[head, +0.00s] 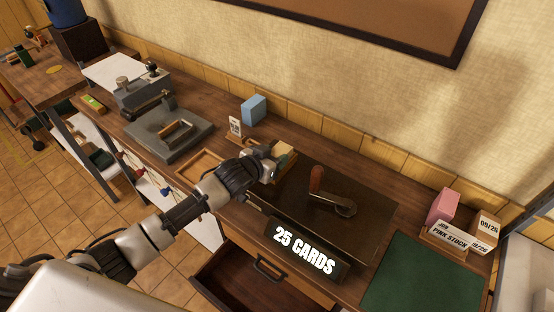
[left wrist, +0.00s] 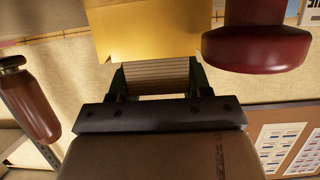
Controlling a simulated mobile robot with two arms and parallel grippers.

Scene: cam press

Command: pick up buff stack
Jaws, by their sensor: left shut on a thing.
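The buff stack (head: 284,154) is a pale yellowish block at the middle of the counter in the head view, partly hidden by my left gripper (head: 273,160). In the left wrist view the buff stack (left wrist: 150,35) shows a bright face at the top, with a striped, layered part between the fingers. My left gripper (left wrist: 158,80) is shut on it, a finger on either side. Whether the stack is clear of the surface below cannot be told. My right gripper is not in view.
A dark press plate with a red-handled crank (head: 317,180) and a "25 CARDS" sign (head: 305,250) lies right of the gripper. A blue stack (head: 254,109) stands behind. A pink stack (head: 443,206) and a green mat (head: 420,275) are at right. A drawer (head: 255,285) stands open.

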